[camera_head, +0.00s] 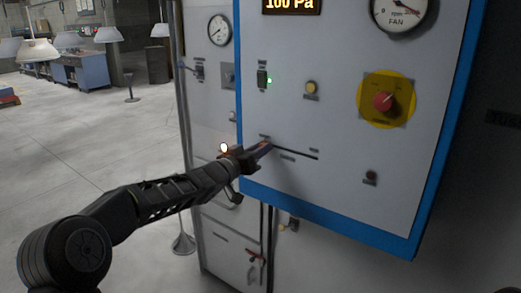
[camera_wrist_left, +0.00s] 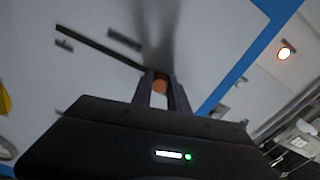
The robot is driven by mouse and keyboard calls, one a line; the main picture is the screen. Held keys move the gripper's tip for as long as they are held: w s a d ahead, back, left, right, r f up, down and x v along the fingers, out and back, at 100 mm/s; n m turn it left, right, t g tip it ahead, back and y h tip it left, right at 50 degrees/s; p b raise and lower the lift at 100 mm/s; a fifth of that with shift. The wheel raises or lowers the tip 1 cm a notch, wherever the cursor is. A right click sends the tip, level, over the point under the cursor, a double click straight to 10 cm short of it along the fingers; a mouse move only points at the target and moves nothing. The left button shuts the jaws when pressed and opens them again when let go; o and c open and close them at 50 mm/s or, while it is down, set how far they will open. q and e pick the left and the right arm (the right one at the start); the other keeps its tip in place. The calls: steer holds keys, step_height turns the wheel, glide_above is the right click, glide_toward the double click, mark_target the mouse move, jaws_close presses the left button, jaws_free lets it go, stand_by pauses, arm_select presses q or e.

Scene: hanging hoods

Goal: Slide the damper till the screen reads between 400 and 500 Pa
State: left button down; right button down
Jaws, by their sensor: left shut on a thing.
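The screen (camera_head: 291,4) at the top of the blue-edged panel reads 100 Pa in orange digits. The damper slot (camera_head: 295,151) is a dark line low on the panel, running right and slightly down in the head view. My left gripper (camera_head: 262,148) is at the slot's left end, shut on the damper knob. In the left wrist view the orange-brown knob (camera_wrist_left: 160,85) sits between the two fingers, and the slot (camera_wrist_left: 98,47) runs away to the upper left. The fingers hide part of the knob. My right gripper is not in view.
The panel also carries a red knob on a yellow disc (camera_head: 383,101), a FAN dial (camera_head: 402,12), a yellowish button (camera_head: 311,88) and a switch with a green light (camera_head: 262,79). Open floor lies left.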

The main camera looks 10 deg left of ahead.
mark_target(294, 152)
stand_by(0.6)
arm_select(q)
steer(key=s+d+b, duration=0.1)
steer(key=d+b, duration=0.1)
steer(key=b, duration=0.1)
steer(key=s+d+b, duration=0.1)
steer(key=d+b, duration=0.2)
steer(key=s+d+b, duration=0.1)
steer(key=d+b, duration=0.1)
steer(key=shift+d+f+b, duration=0.25)
steer(key=shift+b, duration=0.15)
steer(key=shift+s+d+r, duration=0.15)
steer(key=shift+d+r, duration=0.1)
steer(key=shift+d, duration=0.15)
steer(key=c, duration=1.3)
jaws_free()
steer(key=shift+o, duration=0.2)
steer(key=shift+s+a, duration=0.1)
